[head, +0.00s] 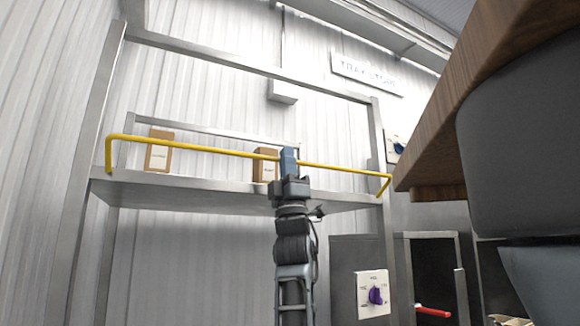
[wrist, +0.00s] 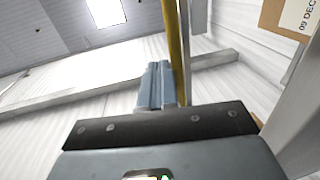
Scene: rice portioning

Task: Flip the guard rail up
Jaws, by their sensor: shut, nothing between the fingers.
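The yellow guard rail (head: 215,149) runs across the front of a grey metal shelf (head: 210,191), above its edge, with short bent legs at both ends. In the wrist view the rail (wrist: 175,48) runs upward just right of my blue-grey fingers and passes behind them. My gripper (head: 288,153) is at the rail's middle, pointing up, and covers a short piece of it. In the wrist view its fingers (wrist: 156,85) are closed together with nothing between them. I cannot tell whether they touch the rail.
Two brown boxes stand on the shelf behind the rail, one at left (head: 158,152) and one beside my gripper (head: 264,166). A wooden tabletop (head: 485,100) fills the near right. A panel with a purple knob (head: 375,295) is below the shelf.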

